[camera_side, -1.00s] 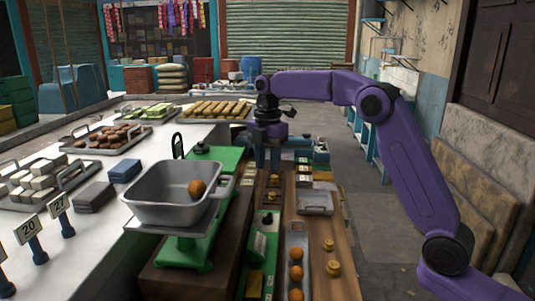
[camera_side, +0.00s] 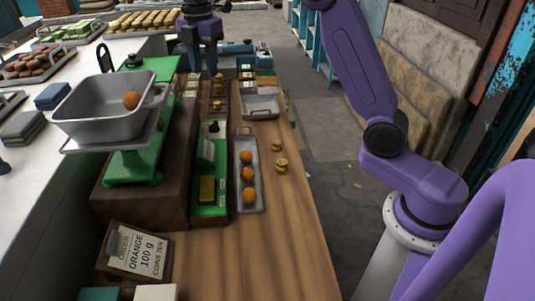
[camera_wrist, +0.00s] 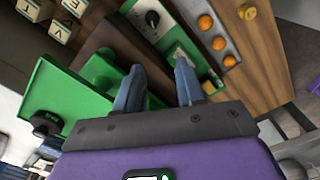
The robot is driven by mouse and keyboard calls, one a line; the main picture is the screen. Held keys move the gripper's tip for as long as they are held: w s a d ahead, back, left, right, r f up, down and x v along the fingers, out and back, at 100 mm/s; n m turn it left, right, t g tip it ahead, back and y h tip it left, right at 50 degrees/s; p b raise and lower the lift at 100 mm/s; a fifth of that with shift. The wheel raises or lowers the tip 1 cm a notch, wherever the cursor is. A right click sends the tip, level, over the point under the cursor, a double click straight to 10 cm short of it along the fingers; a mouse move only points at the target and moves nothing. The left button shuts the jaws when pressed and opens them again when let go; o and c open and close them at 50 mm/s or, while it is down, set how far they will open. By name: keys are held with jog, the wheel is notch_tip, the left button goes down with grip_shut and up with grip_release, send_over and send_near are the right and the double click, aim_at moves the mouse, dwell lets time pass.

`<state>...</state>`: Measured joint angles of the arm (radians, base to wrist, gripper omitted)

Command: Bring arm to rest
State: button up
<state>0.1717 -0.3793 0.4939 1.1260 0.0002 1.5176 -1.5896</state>
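A metal tray (camera_side: 243,207) holds several orange balls, with brass weights (camera_side: 282,166) beside it. A green panel (camera_side: 208,160) lies left of the tray. An order card (camera_side: 139,252) reads orange, 100 g. The wooden counter (camera_side: 235,262) is bare in front.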

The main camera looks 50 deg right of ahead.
jog(key=s+a+f+m, duration=0.2)
jog(key=s+a, duration=0.1)
jog(key=s, duration=0.7)
jog(key=s+a+f+m, duration=0.2)
jog(key=s+a, duration=0.1)
jog(key=s, duration=0.7)
jog(key=s+d+f+m, duration=0.2)
jog(key=s+d+f, duration=0.1)
jog(key=s, duration=0.6)
jog(key=s+d+f+m, duration=0.2)
jog(key=s+d+f, duration=0.1)
jog(key=s, duration=0.7)
jog(key=shift+d+f, duration=0.4)
jog(key=shift+d, duration=0.25)
